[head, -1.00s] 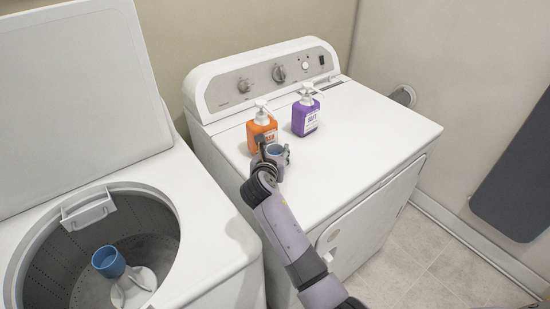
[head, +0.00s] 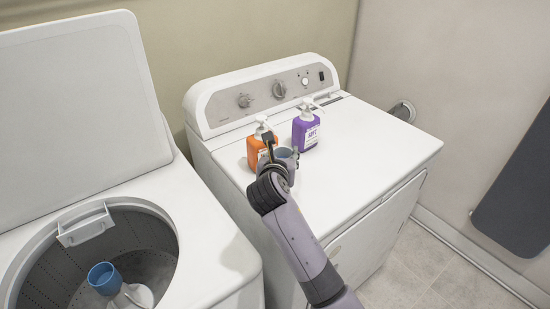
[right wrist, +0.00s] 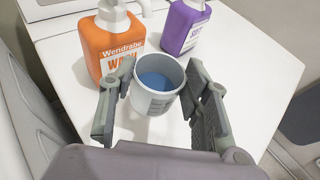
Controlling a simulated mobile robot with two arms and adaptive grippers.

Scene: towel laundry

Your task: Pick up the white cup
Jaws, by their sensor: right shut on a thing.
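The white cup (right wrist: 157,99) has a blue inside and grey print on its side. It is upright between the fingers of my right gripper (right wrist: 161,82), which is shut on it. In the head view the cup (head: 286,154) shows partly behind my right gripper (head: 281,157), in front of the bottles and over the top of the right machine. Whether its base clears the surface is hard to tell. My left gripper is not in view.
An orange pump bottle (head: 257,154) stands close behind and left of the cup, and a purple pump bottle (head: 306,132) behind and right. The right machine's top (head: 385,140) is clear to the right. The open washer (head: 215,235) holds a blue cup (head: 105,279).

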